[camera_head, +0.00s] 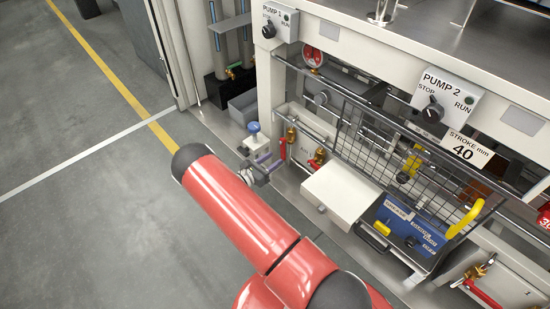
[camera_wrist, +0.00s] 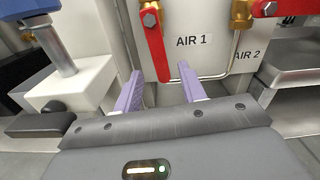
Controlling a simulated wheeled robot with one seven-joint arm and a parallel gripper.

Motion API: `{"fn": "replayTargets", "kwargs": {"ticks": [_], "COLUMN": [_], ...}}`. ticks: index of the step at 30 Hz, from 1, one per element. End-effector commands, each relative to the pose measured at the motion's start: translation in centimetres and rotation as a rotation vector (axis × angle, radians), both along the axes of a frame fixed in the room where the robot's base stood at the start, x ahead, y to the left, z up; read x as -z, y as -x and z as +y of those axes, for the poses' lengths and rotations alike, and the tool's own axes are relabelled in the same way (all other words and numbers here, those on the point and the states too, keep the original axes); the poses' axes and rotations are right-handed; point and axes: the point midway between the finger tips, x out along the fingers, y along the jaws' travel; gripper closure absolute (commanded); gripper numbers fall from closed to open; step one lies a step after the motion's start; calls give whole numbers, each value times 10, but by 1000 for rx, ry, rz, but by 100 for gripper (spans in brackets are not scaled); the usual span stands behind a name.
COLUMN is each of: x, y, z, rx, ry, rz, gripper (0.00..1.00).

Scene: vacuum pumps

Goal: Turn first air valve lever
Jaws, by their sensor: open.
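The first air valve's red lever (camera_wrist: 155,45) hangs down, slightly tilted, from a brass fitting beside the "AIR 1" label in the wrist view. It also shows in the head view (camera_head: 282,148) below its brass valve. My gripper (camera_wrist: 159,78) is open, with its two purple fingers pointing at the panel. The lever's lower end appears between the fingertips in the picture; I cannot tell whether it is within their depth, and no contact shows. In the head view my gripper (camera_head: 265,162) is just left of the lever, partly behind my red arm.
The second air valve (camera_wrist: 241,14), with its red lever, is to the right by "AIR 2". A blue-topped post on a white block (camera_wrist: 70,85) stands close on the left. A white box (camera_head: 340,192) and mesh guard (camera_head: 375,145) lie to the right. Floor at left is clear.

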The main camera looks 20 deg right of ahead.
Motion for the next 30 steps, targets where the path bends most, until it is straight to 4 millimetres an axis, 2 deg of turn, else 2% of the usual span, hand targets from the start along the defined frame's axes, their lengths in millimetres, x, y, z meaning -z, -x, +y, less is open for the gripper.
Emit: {"fn": "replayTargets", "kwargs": {"ticks": [4,8,11,14,18,21,25,30], "x": [0,-1,-2,-3,-4,-4,-3,0], "y": [0,4,18,41,75,94,108,106], "z": [0,1,5,11,18,21,22,15], "rx": [0,-8,-34,-80,-147,-183,-206,-211], "ry": [0,19,89,217,433,563,668,695], "rz": [0,48,221,515,951,1189,1367,1416], "gripper": [59,76,89,100,100,100,100,100]}}
